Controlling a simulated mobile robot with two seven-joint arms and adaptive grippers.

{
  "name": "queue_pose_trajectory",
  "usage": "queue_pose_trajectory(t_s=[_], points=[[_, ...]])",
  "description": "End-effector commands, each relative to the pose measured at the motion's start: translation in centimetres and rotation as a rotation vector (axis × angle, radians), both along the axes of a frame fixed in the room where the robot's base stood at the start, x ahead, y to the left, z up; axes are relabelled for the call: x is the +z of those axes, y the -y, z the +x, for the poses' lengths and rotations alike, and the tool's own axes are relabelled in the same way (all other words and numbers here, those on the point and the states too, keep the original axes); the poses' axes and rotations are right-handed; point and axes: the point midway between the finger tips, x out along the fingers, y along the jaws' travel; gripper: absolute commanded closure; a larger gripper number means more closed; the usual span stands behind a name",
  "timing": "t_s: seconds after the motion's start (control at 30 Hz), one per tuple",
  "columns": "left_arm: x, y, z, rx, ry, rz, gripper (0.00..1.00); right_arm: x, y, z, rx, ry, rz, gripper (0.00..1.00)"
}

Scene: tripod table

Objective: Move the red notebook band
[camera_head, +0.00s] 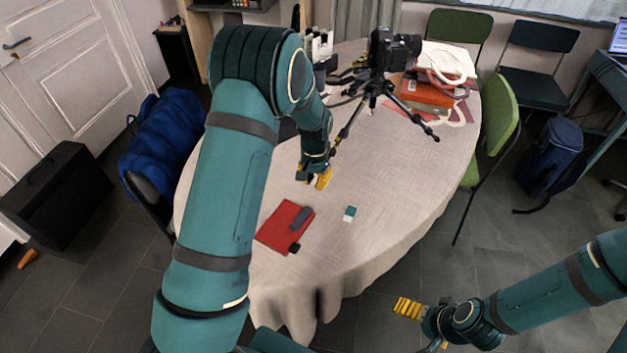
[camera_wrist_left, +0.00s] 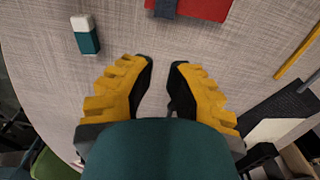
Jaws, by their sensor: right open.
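A red notebook (camera_head: 279,230) lies flat on the round table (camera_head: 400,200). A dark blue-grey piece (camera_head: 301,218) lies at its right edge, and a small black piece sits at its lower corner; I cannot tell which is the band. My right gripper (camera_head: 420,325) is open and empty, off the table's front right side.
A teal-and-white eraser (camera_head: 349,213) lies right of the notebook. A camera (camera_head: 391,50) on a tripod (camera_head: 373,90) stands behind, near stacked books (camera_head: 428,92). Chairs (camera_head: 498,110) stand around the table. The table's front right is clear.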

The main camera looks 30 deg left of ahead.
Motion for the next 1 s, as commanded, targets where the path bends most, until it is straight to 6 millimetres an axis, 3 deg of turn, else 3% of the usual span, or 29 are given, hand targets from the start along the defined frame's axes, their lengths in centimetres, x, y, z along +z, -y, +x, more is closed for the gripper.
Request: queue_pose_trajectory(t_s=[1.0], points=[[-1.5, 0.2, 2.6, -0.001, 0.001, 0.000, 0.87, -1.0, 0.0, 0.0, 0.000, 0.000, 0.000, 0.00]])
